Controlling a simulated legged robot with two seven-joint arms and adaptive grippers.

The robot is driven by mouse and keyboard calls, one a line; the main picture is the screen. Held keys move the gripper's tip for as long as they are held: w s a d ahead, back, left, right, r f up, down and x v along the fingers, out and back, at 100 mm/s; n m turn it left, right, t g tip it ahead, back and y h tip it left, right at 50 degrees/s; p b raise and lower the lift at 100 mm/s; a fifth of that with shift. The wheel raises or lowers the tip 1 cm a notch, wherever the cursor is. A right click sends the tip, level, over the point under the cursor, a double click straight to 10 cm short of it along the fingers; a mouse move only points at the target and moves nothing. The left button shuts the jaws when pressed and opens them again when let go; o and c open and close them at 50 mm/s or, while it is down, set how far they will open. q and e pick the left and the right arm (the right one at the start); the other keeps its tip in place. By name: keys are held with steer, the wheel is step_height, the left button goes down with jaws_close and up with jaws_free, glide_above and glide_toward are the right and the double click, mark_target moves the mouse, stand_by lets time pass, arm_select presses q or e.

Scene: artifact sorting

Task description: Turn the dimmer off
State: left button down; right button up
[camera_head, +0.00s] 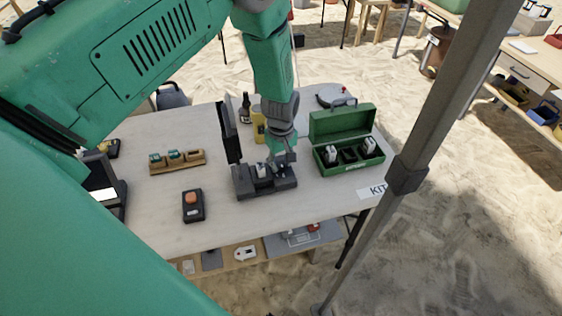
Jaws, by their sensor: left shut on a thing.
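A small black box with an orange knob (191,198), which looks like the dimmer, sits on the near left part of the table. My left arm comes in over the table from the top left. Its gripper (283,158) points down at the dark grey block (283,187), to the right of and behind the dimmer, apart from it. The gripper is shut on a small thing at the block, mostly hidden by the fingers. A small white piece (262,171) shows in the block beside the gripper. My right gripper is not in view.
An open green box (325,167) with white and dark pieces stands at the right. A wooden holder (164,168) with small green-topped pieces lies at the left. An upright dark panel (229,132), a dark bottle (244,109) and a yellow can (258,124) stand behind.

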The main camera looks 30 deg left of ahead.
mark_target(282, 165)
arm_select(q)
steer(key=shift+s+d+f, duration=0.15)
steer(key=shift+s+d, duration=0.1)
steer(key=shift+s, duration=0.05)
steer(key=c, duration=1.3)
jaws_free()
steer(key=shift+w, duration=0.15)
steer(key=shift+w+r, duration=0.15)
steer(key=shift+r, duration=0.4)
step_height(282, 165, up, 11)
steer(key=shift+f, duration=0.15)
